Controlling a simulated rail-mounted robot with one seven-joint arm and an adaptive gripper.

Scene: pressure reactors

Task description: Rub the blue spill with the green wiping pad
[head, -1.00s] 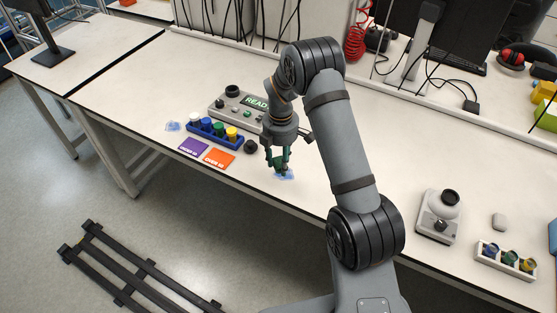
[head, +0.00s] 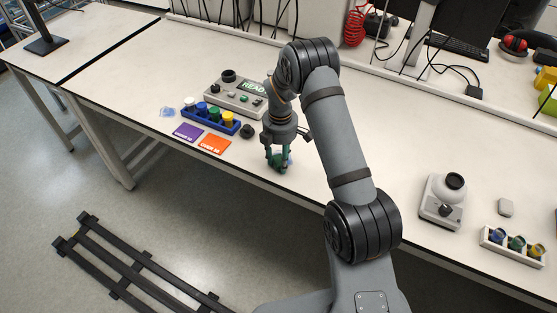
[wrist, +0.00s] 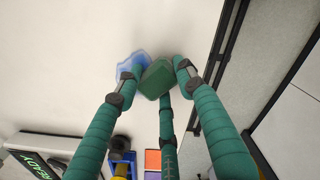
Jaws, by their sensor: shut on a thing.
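My gripper (head: 279,167) has green, finger-like jaws and points down at the bench. It is shut on the green wiping pad (wrist: 156,79), which shows between the fingertips in the wrist view. The blue spill (wrist: 127,68) is a pale blue patch on the white bench, just left of the pad and partly hidden by a finger and the pad. In the head view only a small part of the spill (head: 290,158) shows beside the fingers. The pad is at or very near the bench surface; exact contact cannot be told.
A blue rack (head: 211,121) with several coloured caps, a purple card (head: 187,132), an orange card (head: 214,145) and a READY box (head: 236,97) stand left of my gripper. Another pale blue patch (head: 167,112) lies beyond the rack. The bench's front edge (wrist: 218,65) is close to the pad.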

